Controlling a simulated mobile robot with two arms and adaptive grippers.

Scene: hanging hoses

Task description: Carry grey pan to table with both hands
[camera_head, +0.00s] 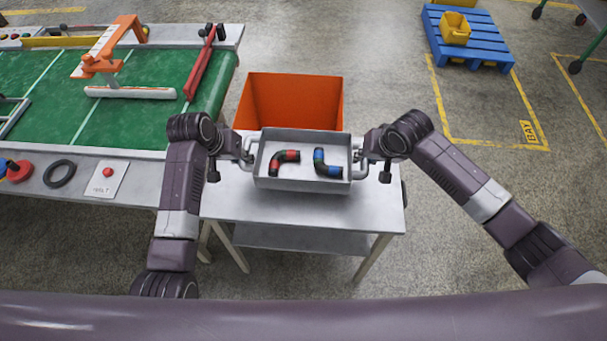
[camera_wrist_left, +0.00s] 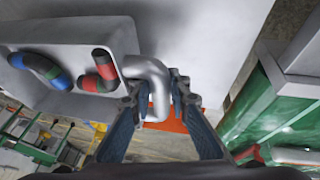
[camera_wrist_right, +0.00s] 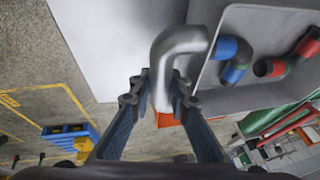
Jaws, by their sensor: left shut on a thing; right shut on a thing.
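The grey pan (camera_head: 303,184) is a shallow rectangular tray with a handle at each end. It is over the small grey table (camera_head: 300,222); I cannot tell whether it touches the top. My left gripper (camera_head: 247,158) is shut on the left handle, a bent metal tube (camera_wrist_left: 150,78). My right gripper (camera_head: 361,160) is shut on the right handle, which also shows in the right wrist view (camera_wrist_right: 172,55).
An orange bin (camera_head: 292,98) stands just behind the small table. A green conveyor (camera_head: 60,110) with a grey edge is at the left, close to the table.

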